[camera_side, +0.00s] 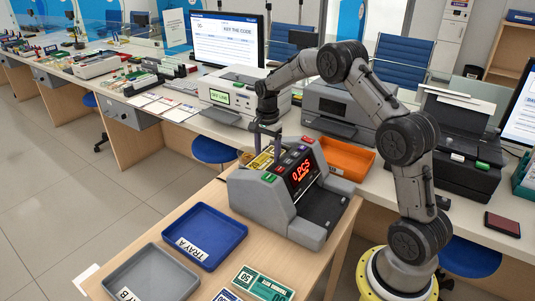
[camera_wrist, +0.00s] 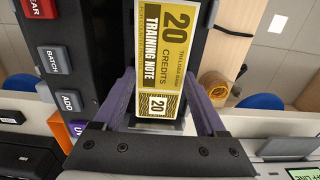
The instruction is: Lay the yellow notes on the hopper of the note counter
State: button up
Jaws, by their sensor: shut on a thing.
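The yellow notes (camera_wrist: 168,45) carry "20 credits training note" print and lie between my gripper's fingers in the wrist view. They also show in the side view (camera_side: 261,160), at the back of the note counter's top. My gripper (camera_side: 264,140) points down there and is shut on the notes. In the wrist view its purple fingers (camera_wrist: 165,110) flank the notes' near end. The grey note counter (camera_side: 262,206) stands on the wooden table, its display reading "0 PCS". The hopper is mostly hidden beneath the notes and gripper; I cannot tell whether the notes touch it.
Blue tray A (camera_side: 204,237) and grey tray B (camera_side: 152,274) lie left of the counter. Green notes (camera_side: 262,284) lie in front. An orange tray (camera_side: 347,158) is behind the counter at right. A tape roll (camera_wrist: 213,84) shows in the wrist view.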

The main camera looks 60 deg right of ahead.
jog(key=o, duration=1.3)
jog(key=shift+f, duration=0.15)
